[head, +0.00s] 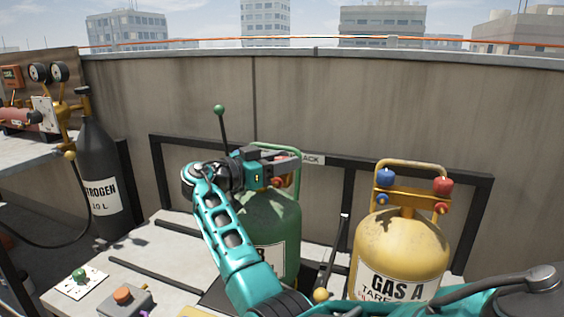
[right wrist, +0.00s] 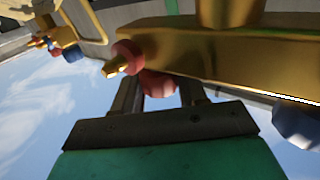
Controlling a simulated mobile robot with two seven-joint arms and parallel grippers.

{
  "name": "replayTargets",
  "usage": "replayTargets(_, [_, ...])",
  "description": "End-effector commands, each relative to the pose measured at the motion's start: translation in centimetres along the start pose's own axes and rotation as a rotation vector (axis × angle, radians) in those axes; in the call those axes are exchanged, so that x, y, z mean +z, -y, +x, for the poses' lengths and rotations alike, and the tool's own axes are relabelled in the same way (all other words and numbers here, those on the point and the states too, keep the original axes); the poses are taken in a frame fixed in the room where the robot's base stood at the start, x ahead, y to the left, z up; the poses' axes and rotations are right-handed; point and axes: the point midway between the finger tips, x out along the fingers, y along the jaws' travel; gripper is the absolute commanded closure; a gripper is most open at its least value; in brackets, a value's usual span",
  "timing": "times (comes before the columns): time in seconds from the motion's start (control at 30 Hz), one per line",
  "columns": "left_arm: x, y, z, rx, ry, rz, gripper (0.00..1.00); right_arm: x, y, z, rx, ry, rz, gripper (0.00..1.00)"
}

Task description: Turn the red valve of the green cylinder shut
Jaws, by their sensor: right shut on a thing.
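The green cylinder (head: 286,225) stands on the bench in the middle of the head view, partly behind my right arm. My right gripper (head: 288,158) is at its valve head, below the green carrying handle. In the right wrist view the gripper (right wrist: 160,92) is shut on a round red valve knob (right wrist: 158,84), which sits between its two fingers under a brass body (right wrist: 225,55). A smaller red fitting with a brass tip (right wrist: 125,58) sits beside it. In the head view the fingers mostly hide the red valve (head: 283,154). My left gripper is not in view.
A yellow cylinder (head: 400,245) with blue and red knobs stands close on the right. A black frame (head: 390,167) runs behind both. A dark nitrogen cylinder (head: 98,165) stands at the left. A green-balled lever (head: 220,110) rises beside my gripper; a button box (head: 125,298) sits in front.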

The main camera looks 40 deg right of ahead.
Motion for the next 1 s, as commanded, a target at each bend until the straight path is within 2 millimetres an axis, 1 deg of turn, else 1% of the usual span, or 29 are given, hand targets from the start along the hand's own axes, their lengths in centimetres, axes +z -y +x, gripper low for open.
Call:
replayTargets(0.23, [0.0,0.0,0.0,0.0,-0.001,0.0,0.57,-0.1,0.0,0.1,0.001,-0.001,0.003,0.89])
replayTargets(0.27, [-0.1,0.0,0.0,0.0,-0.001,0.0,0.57,-0.1,0.0,0.1,0.001,-0.001,0.003,0.56])
replayTargets(0.43, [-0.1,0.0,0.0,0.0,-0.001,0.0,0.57,-0.1,0.0,0.1,0.0,-0.001,0.002,0.39])
replayTargets(0.67, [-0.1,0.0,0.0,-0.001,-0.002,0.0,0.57,0.0,0.0,0.0,-0.001,0.0,0.001,0.38])
replayTargets(0.77, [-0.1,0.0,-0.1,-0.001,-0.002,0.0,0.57,-0.1,0.0,-0.4,-0.002,0.0,0.001,0.38])
replayTargets(0.87, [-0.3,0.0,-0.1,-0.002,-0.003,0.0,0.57,-0.1,0.1,-1.6,-0.003,0.001,-0.001,0.38])
replayTargets(1.0, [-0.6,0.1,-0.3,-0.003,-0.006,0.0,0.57,-0.1,0.1,-4.4,-0.004,0.0,0.0,0.38])
